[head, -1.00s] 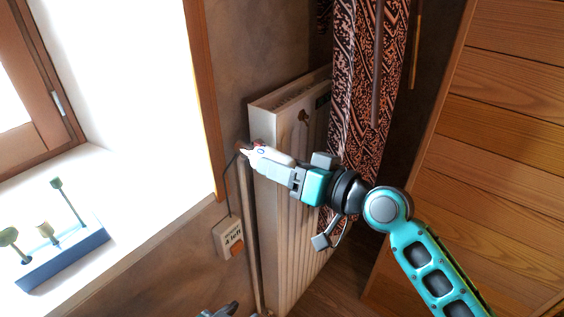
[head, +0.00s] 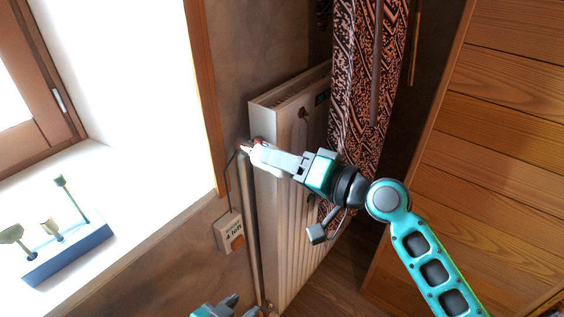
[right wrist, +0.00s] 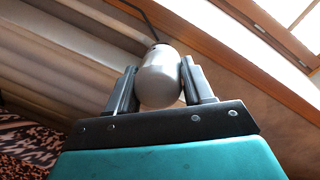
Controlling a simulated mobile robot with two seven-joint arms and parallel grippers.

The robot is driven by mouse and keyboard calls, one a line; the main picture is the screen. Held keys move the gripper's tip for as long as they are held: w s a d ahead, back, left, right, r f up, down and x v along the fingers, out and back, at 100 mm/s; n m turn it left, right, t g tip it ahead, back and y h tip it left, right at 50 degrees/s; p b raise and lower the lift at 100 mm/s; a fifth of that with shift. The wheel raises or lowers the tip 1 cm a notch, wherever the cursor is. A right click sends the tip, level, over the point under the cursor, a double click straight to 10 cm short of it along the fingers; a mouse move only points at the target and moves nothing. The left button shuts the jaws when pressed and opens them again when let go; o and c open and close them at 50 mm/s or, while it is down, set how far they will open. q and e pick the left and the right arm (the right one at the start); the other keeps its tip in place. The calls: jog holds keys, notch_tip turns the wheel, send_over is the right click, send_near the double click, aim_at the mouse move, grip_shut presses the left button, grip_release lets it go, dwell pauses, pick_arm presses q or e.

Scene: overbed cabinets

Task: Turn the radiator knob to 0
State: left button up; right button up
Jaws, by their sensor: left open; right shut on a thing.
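The radiator knob (right wrist: 160,80) is a pale, rounded cylinder seen in the right wrist view. My right gripper (right wrist: 158,88) is shut on it, with one dark finger on each side. In the head view my right gripper (head: 262,153) reaches the upper left corner of the white radiator (head: 285,205). There the knob is mostly hidden by the fingers, and I cannot read any number on it. My left gripper (head: 232,306) is open and empty at the bottom edge, partly out of frame.
A labelled box (head: 230,233) hangs on the wall left of the radiator, by a vertical pipe. A patterned curtain (head: 355,90) hangs beside the radiator. A blue holder (head: 68,255) stands on the bright windowsill. Wooden panelling (head: 500,150) is at right.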

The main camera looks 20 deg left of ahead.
jog(key=shift+w, duration=0.1)
jog(key=o, duration=1)
jog(key=shift+d, duration=0.1)
jog(key=b+v, duration=0.1)
jog(key=v, duration=1.2)
